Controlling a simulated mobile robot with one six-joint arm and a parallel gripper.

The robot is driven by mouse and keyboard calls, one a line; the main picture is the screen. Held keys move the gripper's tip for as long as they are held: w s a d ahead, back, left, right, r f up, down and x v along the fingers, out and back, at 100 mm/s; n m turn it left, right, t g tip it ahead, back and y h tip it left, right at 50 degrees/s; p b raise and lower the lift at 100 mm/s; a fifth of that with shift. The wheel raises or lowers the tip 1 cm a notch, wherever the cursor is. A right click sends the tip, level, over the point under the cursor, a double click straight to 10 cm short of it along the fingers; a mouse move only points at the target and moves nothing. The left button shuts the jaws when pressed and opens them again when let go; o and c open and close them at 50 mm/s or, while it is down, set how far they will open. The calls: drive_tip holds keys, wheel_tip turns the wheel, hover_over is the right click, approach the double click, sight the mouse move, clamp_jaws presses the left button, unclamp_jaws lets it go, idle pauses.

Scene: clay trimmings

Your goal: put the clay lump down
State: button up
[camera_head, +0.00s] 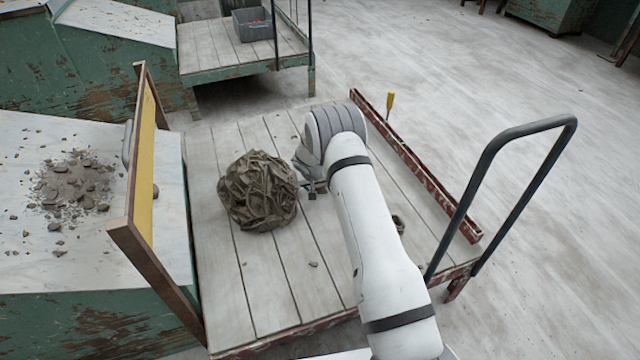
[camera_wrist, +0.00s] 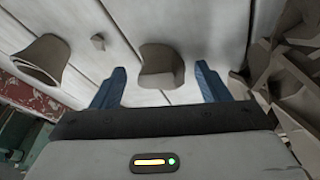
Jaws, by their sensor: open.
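A small grey-brown clay lump (camera_wrist: 162,66) shows in the wrist view between the two blue fingers of my gripper (camera_wrist: 160,72). The fingers are open, with a gap on each side of the lump. It appears to rest on the pale planks of the cart (camera_head: 235,285). In the head view my gripper (camera_head: 312,187) is low over the cart, just right of a big crumpled grey-brown ball (camera_head: 258,191). My arm hides most of the gripper, and I cannot make out the lump there.
Another clay piece (camera_wrist: 45,60) and a tiny bit (camera_wrist: 97,42) lie nearby. The crumpled ball (camera_wrist: 290,75) is close on the right in the wrist view. A yellow-faced board (camera_head: 145,165), a red rail (camera_head: 420,170) and a handle (camera_head: 520,135) edge the cart. Its front planks are mostly clear.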

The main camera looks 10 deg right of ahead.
drive_tip(key=p+v, duration=0.2)
drive_tip(key=v, duration=1)
drive_tip(key=s+d+r+g, duration=0.1)
drive_tip(key=s+d+r, duration=0.2)
drive_tip(key=s+r, duration=0.5)
drive_tip(key=s+d+r+g, duration=0.1)
drive_tip(key=s+d+r, duration=0.1)
drive_tip(key=s+r, duration=0.7)
drive_tip(key=s+r+y, duration=0.1)
drive_tip(key=s+r, duration=0.2)
drive_tip(key=s, duration=0.5)
drive_tip(key=s+r+y, duration=0.1)
drive_tip(key=s+r, duration=0.2)
drive_tip(key=s, duration=0.5)
drive_tip(key=s+r+g, duration=0.1)
drive_tip(key=s+r, duration=0.2)
drive_tip(key=s, duration=0.5)
drive_tip(key=shift+s+a+n+y, duration=0.25)
drive_tip(key=shift+n+y, duration=0.15)
